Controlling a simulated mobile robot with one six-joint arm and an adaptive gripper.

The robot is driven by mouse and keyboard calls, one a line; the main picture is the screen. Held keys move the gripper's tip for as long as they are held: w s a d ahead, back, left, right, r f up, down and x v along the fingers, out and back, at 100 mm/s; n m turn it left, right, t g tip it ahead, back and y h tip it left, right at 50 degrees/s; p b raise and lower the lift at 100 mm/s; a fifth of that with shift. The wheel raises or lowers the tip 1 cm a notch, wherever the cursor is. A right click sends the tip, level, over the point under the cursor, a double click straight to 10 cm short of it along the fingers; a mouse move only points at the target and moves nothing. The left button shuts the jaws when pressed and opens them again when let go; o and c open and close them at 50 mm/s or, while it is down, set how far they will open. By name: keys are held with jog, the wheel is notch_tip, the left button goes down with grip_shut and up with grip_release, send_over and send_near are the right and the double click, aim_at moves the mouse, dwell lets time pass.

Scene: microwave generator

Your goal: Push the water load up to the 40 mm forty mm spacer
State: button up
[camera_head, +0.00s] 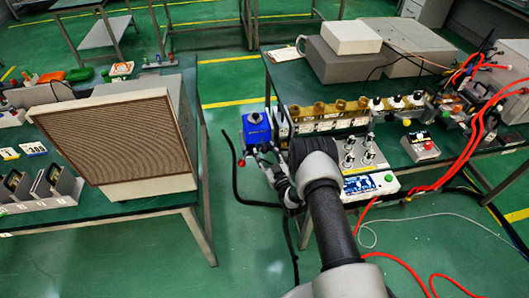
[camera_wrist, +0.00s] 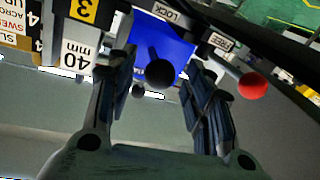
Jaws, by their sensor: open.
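The water load, a blue box (camera_head: 257,128), stands at the left end of the bench rail in the head view. In the wrist view its blue face (camera_wrist: 165,45) is ahead, with a black round knob (camera_wrist: 159,73) in front. The white spacer marked 40 mm (camera_wrist: 78,58) is left of the blue box. My left finger hides part of the space between them, so I cannot tell whether they touch. My gripper (camera_wrist: 162,62) is open, its fingers on either side of the knob. I cannot tell whether they touch it.
A lever with a red ball (camera_wrist: 253,86) is right of my fingers, near LOCK and FREE labels (camera_wrist: 219,42). In the head view, brass-topped parts (camera_head: 318,110) line the rail. A panel with a screen (camera_head: 360,185) sits close right of my arm.

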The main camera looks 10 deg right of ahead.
jog(key=shift+w+a, duration=0.2)
jog(key=shift+w, duration=0.65)
grip_shut()
